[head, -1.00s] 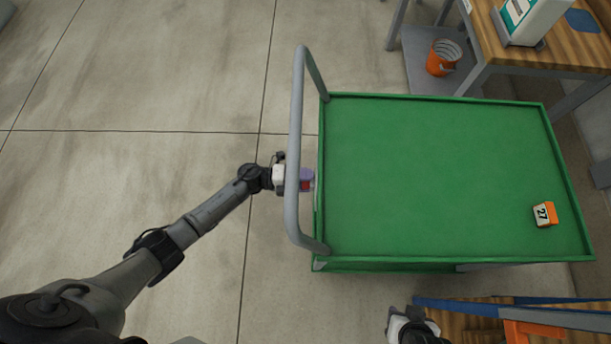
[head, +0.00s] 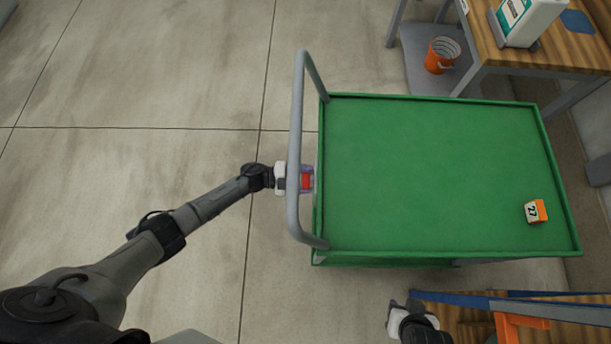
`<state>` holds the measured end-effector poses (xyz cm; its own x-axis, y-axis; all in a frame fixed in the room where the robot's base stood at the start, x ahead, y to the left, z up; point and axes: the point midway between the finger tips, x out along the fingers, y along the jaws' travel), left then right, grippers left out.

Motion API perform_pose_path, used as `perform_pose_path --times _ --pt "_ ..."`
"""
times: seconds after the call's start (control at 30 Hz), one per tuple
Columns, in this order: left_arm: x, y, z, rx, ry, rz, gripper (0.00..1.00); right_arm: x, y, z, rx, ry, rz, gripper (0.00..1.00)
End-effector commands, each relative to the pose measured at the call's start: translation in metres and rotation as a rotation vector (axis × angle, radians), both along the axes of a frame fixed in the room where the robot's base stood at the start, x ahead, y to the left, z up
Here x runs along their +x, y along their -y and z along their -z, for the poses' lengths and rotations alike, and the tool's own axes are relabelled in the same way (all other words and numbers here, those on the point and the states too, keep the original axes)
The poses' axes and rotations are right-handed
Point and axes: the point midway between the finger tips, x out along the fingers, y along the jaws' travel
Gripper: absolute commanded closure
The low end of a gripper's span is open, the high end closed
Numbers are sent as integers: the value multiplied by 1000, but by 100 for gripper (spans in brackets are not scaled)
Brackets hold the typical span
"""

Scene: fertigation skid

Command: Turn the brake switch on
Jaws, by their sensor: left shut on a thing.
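The green cart (head: 430,175) stands in the middle of the head view, with a grey push handle (head: 296,140) at its left end. A small red brake switch (head: 306,181) shows at that end, just right of the handle bar. My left gripper (head: 304,180) reaches in from the left, past the bar, and is shut on the red switch. The bar and the gripper hide part of the switch, so its exact setting cannot be read. My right gripper (head: 411,312) is at the bottom edge, away from the cart, and its jaws are not clear.
An orange and white block marked 27 (head: 535,211) lies on the cart's right side. A wooden table (head: 568,55) with a white jug (head: 527,22) stands at the upper right, an orange bucket (head: 441,56) on its lower shelf. Wooden furniture (head: 465,325) is at lower right. The left floor is clear.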

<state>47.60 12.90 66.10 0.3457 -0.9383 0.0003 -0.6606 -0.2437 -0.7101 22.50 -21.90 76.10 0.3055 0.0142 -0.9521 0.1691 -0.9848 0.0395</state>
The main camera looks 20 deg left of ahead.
Motion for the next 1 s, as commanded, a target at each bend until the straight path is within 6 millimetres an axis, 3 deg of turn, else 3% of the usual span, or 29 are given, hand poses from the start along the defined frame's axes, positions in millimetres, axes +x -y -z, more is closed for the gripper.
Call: perform_pose_path --times 0.53,0.57,0.6,0.8,1.0 --pt "-1 -1 1 -5 -23 -1 63 0 -3 -1 10 1 6 57" --pt "-1 -1 1 -5 -23 -1 38 0 -3 -1 11 0 7 57" --pt "-1 -1 1 -6 -22 -1 34 0 -3 -1 11 0 7 57" --pt "0 0 1 -6 -20 0 15 0 -3 -1 11 0 7 57" --pt "0 0 0 -6 -19 -1 14 0 -3 -1 9 1 5 57"
